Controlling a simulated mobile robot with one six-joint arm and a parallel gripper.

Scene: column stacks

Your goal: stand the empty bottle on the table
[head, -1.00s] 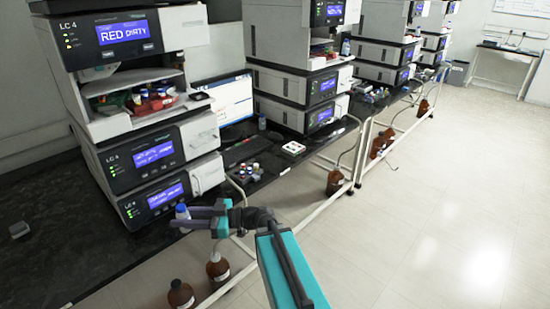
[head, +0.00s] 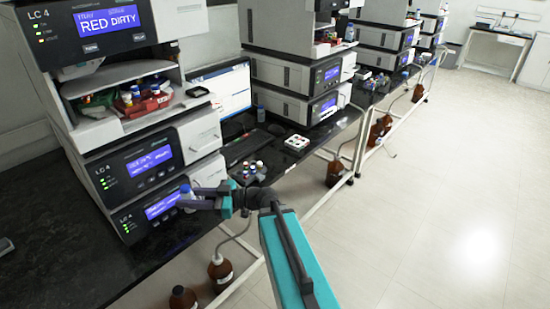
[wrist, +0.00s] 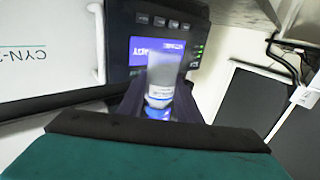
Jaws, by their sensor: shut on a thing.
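A small clear bottle with a blue cap (head: 186,192) is held by my gripper (head: 190,202) in front of the lowest LC 4 module. In the wrist view the bottle (wrist: 162,82) sits between the dark fingers, with a whitish body and a blue band. My gripper is shut on it, and the fingers hide part of it. I cannot tell whether it is empty. The black table (head: 50,260) has a bare stretch at the lower left, below and left of the gripper.
The LC 4 stack (head: 150,165) stands close behind the gripper. A vial rack (head: 250,172), a keyboard (head: 246,145) and a white tray (head: 297,142) lie on the bench to the right. Brown bottles (head: 220,270) stand below the bench edge.

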